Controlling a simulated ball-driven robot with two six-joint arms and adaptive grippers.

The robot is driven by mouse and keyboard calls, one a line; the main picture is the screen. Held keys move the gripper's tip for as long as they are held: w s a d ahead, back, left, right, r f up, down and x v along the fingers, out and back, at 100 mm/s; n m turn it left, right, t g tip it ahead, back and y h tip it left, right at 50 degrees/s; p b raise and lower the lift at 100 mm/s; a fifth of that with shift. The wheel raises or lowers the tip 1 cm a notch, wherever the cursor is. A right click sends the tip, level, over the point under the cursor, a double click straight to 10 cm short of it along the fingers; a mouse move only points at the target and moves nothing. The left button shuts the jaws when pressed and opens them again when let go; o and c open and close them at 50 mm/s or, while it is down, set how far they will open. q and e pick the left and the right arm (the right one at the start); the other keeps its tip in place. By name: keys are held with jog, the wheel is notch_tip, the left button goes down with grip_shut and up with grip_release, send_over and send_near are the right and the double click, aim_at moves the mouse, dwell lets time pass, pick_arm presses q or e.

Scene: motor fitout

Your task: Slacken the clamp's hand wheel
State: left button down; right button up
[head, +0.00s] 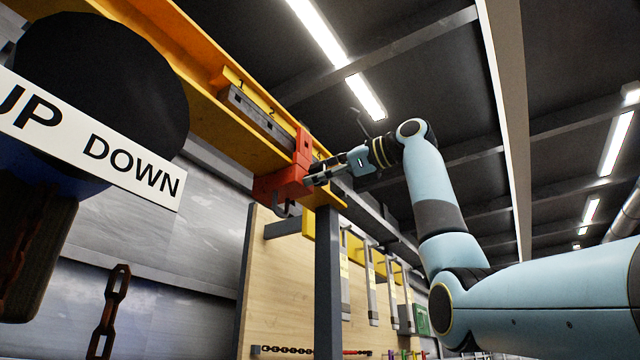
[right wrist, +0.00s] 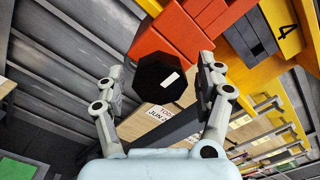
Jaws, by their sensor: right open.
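The red-orange clamp (head: 283,184) sits on the yellow beam (head: 165,42) overhead, with a dark hook below it. In the right wrist view the clamp (right wrist: 165,42) is behind its black, many-sided hand wheel (right wrist: 152,72), which has a white mark on its face. My right gripper (head: 314,180) is at the clamp's right side in the head view. In the right wrist view its open fingers (right wrist: 162,78) stand on either side of the wheel, with a small gap at each side. The wheel is not clearly visible in the head view. My left gripper is out of view.
A large black rounded body with an UP DOWN sign (head: 130,160) fills the near left, with a chain (head: 110,310) below. A grey post (head: 328,290) and a wooden tool board (head: 275,285) stand under the beam. Open space lies right of the beam.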

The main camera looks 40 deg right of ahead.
jog(key=shift+w, duration=0.2)
jog(key=shift+c, duration=0.2)
jog(key=c, duration=1.1)
jog(key=shift+n, duration=0.3)
